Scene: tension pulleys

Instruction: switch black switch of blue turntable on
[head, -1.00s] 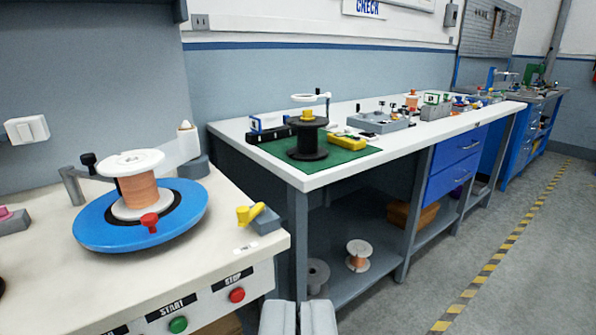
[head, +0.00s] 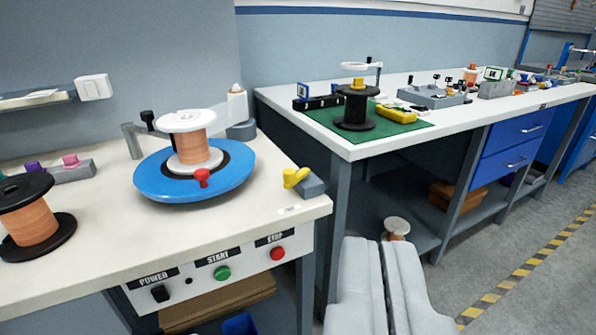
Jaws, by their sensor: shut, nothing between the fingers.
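The blue turntable (head: 237,180) sits on the left bench and carries a white spool of copper wire (head: 191,150). A red knob (head: 201,177) is at its front. A black knob (head: 147,117) on a grey post stands behind it to the left. On the bench's front panel, a black switch (head: 160,293) is under the POWER label, left of a green START button (head: 222,273) and a red STOP button (head: 277,253). I cannot tell the black switch's position. My gripper (head: 380,242) is shut and empty at the lower right, apart from the panel and turntable.
A yellow-handled switch (head: 293,177) sits at the bench's right corner. A black spool of copper wire (head: 30,220) stands at the left. Another white bench (head: 300,113) with a green mat (head: 410,127) is at the right. Open floor (head: 490,265) lies at the lower right.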

